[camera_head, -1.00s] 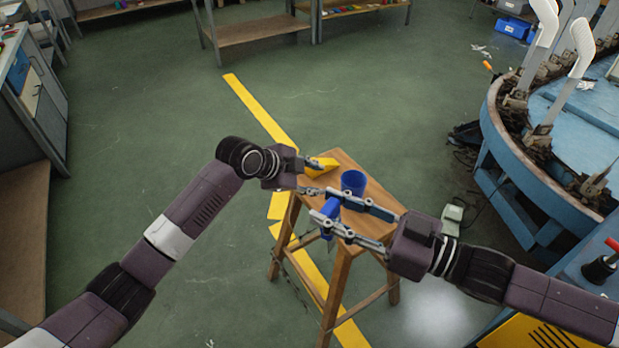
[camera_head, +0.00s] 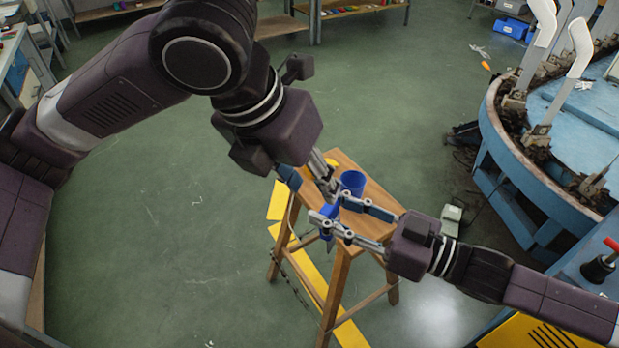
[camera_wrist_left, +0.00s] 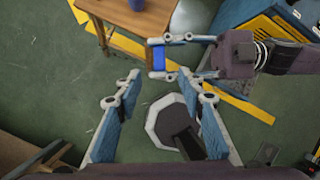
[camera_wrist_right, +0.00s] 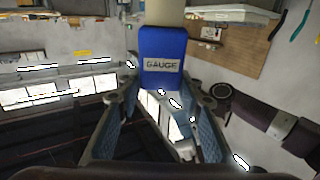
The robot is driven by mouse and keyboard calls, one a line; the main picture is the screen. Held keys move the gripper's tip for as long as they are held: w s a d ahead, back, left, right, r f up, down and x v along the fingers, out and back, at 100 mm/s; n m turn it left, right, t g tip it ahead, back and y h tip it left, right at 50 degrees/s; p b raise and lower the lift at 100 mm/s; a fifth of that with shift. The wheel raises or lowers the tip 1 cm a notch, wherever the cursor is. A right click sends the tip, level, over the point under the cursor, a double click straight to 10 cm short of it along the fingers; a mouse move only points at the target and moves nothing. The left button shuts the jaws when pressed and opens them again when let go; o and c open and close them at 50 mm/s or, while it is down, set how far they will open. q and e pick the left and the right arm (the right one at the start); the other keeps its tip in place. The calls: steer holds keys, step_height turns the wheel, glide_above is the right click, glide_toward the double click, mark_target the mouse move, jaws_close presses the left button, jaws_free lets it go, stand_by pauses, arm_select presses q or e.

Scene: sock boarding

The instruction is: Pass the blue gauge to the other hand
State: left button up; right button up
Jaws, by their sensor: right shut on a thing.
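The blue gauge (camera_head: 328,213) is held out in front of the wooden stool by my right gripper (camera_head: 336,218), which is shut on it. In the right wrist view the gauge (camera_wrist_right: 162,50) shows its GAUGE label between the fingertips. My left gripper (camera_head: 325,192) has come in from the upper left in the head view, pointing down toward the gauge and partly overlapping the right fingers in the picture. In the left wrist view the left fingers (camera_wrist_left: 155,85) are spread and empty, and the gauge (camera_wrist_left: 158,58) lies just beyond their tips, apart from them.
A wooden stool (camera_head: 370,214) stands behind the grippers. A blue cup (camera_head: 352,182) and a partly hidden yellow thing (camera_head: 331,163) are on it. A round blue machine (camera_head: 560,110) stands at the right. The floor to the left is clear.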

mark_target(327, 209)
arm_select(q)
steer(key=x, duration=1.1)
steer(key=shift+w+f, duration=0.15)
steer(key=shift+f, duration=0.25)
steer(key=shift+c, duration=0.6)
jaws_close()
arm_select(e)
steer(key=o, duration=1.3)
